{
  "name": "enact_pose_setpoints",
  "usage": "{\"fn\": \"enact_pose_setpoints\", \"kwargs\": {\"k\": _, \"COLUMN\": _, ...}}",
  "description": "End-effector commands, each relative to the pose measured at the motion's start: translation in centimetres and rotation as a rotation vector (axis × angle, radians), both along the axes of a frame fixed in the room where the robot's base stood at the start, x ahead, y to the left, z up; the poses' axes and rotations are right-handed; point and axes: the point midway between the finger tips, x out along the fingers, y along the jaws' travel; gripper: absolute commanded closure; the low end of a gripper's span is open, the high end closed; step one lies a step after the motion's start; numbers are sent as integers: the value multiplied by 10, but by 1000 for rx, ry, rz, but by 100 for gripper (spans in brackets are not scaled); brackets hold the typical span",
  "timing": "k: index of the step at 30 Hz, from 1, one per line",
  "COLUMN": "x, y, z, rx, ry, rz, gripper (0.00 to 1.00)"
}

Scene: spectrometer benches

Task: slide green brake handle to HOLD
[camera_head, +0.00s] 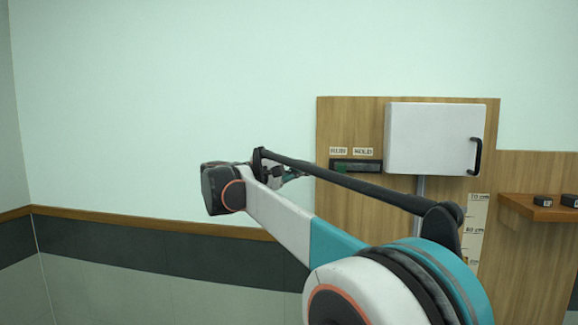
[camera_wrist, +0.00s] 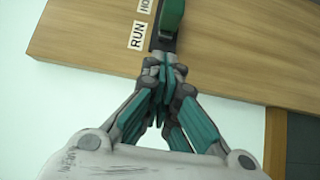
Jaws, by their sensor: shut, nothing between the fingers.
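The green brake handle (camera_wrist: 172,16) sits in a dark slot at the top of the wrist view. It lies beside the RUN label (camera_wrist: 137,36) and the partly cut-off HOLD label (camera_wrist: 145,6); its upper end is out of frame. In the head view the dark slot (camera_head: 356,167) is under both labels, RUN on the left and HOLD on the right. My gripper (camera_wrist: 163,72) is shut and empty, its fingertips at the RUN end of the slot, just short of the handle in the picture. Whether they touch it I cannot tell. The gripper is small in the head view (camera_head: 287,177).
The slot is on a wooden panel (camera_head: 335,220). A white cabinet (camera_head: 430,138) with a black handle is just right of the slot. A ruler-like scale (camera_head: 474,225) and a shelf (camera_head: 538,207) with small dark blocks are farther right. The wall left of the panel is clear.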

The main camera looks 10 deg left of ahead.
Motion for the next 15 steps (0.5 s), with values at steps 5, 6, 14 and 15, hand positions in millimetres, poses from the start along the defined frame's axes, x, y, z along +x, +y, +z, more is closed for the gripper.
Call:
{"fn": "enact_pose_setpoints", "kwargs": {"k": 5, "x": 4, "y": -28, "z": 2, "rx": 0, "ry": 0, "rz": -1, "gripper": 100}}
{"fn": "enact_pose_setpoints", "kwargs": {"k": 6, "x": 4, "y": -32, "z": 2, "rx": 0, "ry": 0, "rz": -1, "gripper": 100}}
{"fn": "enact_pose_setpoints", "kwargs": {"k": 14, "x": 3, "y": -45, "z": 0, "rx": 0, "ry": 0, "rz": 0, "gripper": 100}}
{"fn": "enact_pose_setpoints", "kwargs": {"k": 15, "x": 3, "y": -46, "z": 0, "rx": 0, "ry": 0, "rz": 0, "gripper": 100}}
